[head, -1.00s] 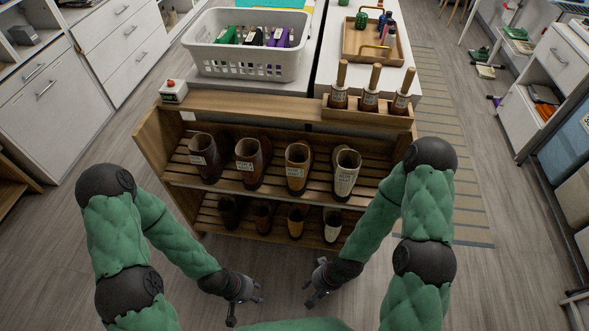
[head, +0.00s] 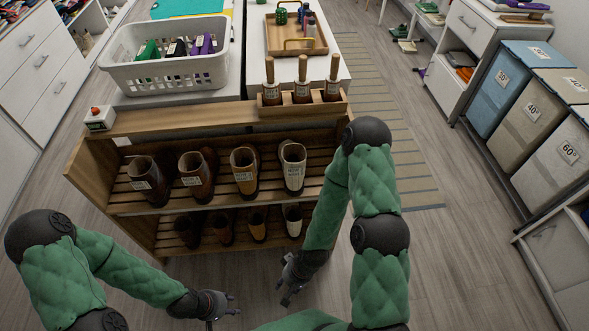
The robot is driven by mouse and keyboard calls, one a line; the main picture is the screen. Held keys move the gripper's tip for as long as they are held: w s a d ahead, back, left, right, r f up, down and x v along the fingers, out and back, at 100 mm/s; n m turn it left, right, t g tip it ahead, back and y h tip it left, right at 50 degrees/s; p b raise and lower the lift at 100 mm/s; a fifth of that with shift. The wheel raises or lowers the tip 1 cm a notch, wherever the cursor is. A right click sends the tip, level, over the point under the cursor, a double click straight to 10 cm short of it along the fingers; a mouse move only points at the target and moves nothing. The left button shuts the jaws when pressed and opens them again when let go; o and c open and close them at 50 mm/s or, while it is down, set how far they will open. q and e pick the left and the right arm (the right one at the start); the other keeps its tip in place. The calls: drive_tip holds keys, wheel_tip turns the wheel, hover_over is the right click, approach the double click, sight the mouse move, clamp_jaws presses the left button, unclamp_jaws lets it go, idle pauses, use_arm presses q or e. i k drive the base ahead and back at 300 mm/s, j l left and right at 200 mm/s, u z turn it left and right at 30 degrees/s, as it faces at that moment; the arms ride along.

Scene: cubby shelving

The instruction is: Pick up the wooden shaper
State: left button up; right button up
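Three wooden-handled pieces with dark brown, labelled lower parts stand upright in a small wooden rack (head: 268,112) on top of the shelf unit; they look like the wooden shapers. They are the left one (head: 270,72), the middle one (head: 302,70) and the right one (head: 334,68). Their lower ends are hidden by the rack. My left gripper (head: 224,308) is low over the floor, in front of the shelf, with fingers apart and empty. My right gripper (head: 284,284) is also low in front of the shelf, fingers apart and empty. Both are well away from the shapers.
The wooden shelf unit (head: 180,118) holds labelled boots on two slatted levels. A white basket (head: 166,75) and a box with a red button (head: 99,118) are left of the rack. A wooden tray (head: 297,35) lies behind it.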

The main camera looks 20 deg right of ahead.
sight(333, 82)
drive_tip(key=u, duration=0.65)
drive_tip(key=k+j+z, duration=0.15)
drive_tip(key=k+j, duration=0.15)
drive_tip(key=z, duration=1.5)
